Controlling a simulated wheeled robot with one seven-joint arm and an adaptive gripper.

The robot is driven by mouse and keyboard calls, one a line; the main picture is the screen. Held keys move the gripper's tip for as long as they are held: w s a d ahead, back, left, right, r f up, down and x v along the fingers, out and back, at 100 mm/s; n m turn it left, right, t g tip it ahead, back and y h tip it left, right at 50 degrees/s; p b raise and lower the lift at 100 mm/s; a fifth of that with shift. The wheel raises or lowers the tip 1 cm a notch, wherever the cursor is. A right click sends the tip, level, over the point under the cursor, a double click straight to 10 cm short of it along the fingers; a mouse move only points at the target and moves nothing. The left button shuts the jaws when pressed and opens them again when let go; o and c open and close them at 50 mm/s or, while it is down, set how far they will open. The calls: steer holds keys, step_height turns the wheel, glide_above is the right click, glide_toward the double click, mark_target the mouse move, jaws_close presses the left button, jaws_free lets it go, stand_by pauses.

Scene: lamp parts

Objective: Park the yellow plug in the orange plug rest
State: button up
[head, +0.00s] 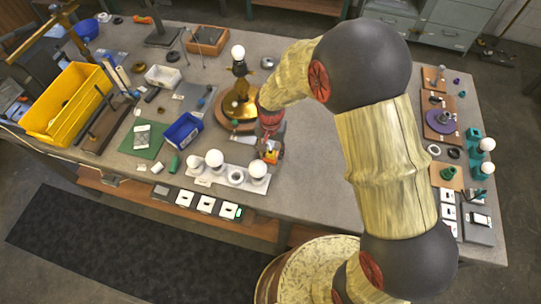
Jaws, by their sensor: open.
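My gripper (270,152) is at the middle of the table, pointing down beside the front right of the brass lamp. Its fingers are small and partly hidden by the wrist. A small orange piece with a yellow patch (271,156) shows right at the fingertips. It looks like the orange plug rest and yellow plug, but I cannot tell the two apart or how they touch. The lamp (239,103) stands upright on a round brown base, with a white bulb on top.
A white bulb rack (205,178) with several round bulbs stands just in front of my gripper. A blue bin (183,131) and a large yellow bin (70,105) are to the left. Wooden boards with parts (438,117) lie at the right. Bare table lies behind the arm.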

mark_target(271, 150)
step_height(271, 150, up, 12)
stand_by(0.5)
steer(key=s+d+r+n+t, duration=0.2)
steer(key=s+d+r, duration=0.5)
steer(key=s+r, duration=0.3)
steer(key=s+d+r+n+t, duration=0.2)
steer(key=s+d+r+t, duration=0.1)
steer(key=s+d+r, duration=0.4)
steer(key=s+r, duration=0.3)
steer(key=r, duration=0.1)
steer(key=shift+t, duration=0.3)
